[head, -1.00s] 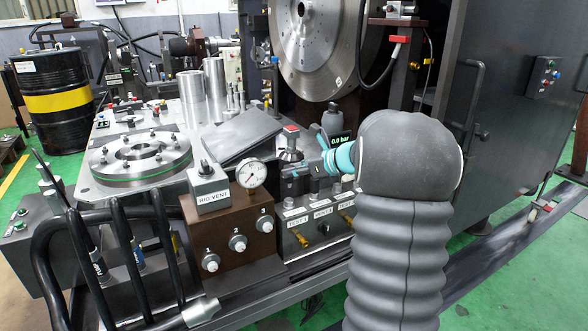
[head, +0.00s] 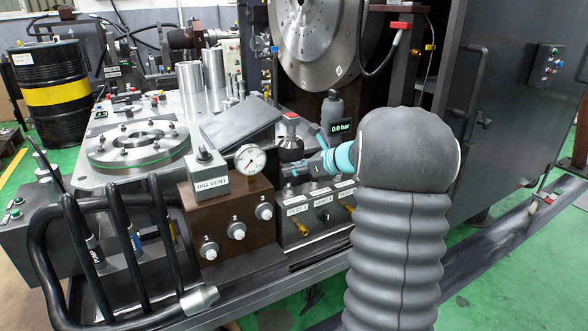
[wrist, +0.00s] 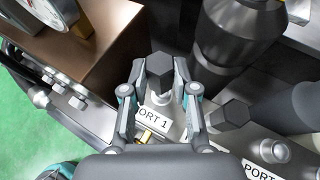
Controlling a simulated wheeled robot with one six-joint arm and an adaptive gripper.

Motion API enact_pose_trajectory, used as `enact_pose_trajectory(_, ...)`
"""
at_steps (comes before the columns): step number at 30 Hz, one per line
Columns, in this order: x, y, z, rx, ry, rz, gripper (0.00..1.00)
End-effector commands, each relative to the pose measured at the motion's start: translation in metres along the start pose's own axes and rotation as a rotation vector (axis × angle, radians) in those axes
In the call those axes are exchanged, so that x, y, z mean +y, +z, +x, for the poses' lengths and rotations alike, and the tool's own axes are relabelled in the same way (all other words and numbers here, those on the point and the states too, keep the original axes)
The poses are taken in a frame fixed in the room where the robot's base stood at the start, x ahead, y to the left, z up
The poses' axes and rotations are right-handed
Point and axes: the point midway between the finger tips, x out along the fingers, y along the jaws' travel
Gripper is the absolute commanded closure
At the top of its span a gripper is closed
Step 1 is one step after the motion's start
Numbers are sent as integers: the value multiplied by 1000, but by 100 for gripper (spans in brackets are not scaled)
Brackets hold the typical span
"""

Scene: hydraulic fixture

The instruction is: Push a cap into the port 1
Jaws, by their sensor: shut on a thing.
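A dark hexagonal cap (wrist: 160,67) stands between the fingers of my gripper (wrist: 160,84) in the wrist view, with a finger along each side. My gripper is shut on it. Directly below the cap is a pale round fitting (wrist: 162,97), behind the label PORT 1 (wrist: 156,118). I cannot tell whether the cap touches the fitting or how deep it sits. In the head view my gripper (head: 298,170) is over the back left of the grey port block (head: 320,224); the cap cannot be made out there.
A brown block (head: 225,216) with a gauge (head: 250,159) stands left of the port block. A dark round body (wrist: 238,35) and another dark hexagonal piece (wrist: 230,113) stand close to the right of my fingers. A second pale fitting (wrist: 272,150) is beside PORT 2.

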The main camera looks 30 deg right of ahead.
Motion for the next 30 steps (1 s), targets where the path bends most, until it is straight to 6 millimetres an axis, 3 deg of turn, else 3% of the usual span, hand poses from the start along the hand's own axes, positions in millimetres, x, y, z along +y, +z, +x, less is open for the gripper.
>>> enact_pose_trajectory(30,0,-20,10,0,0,0,100)
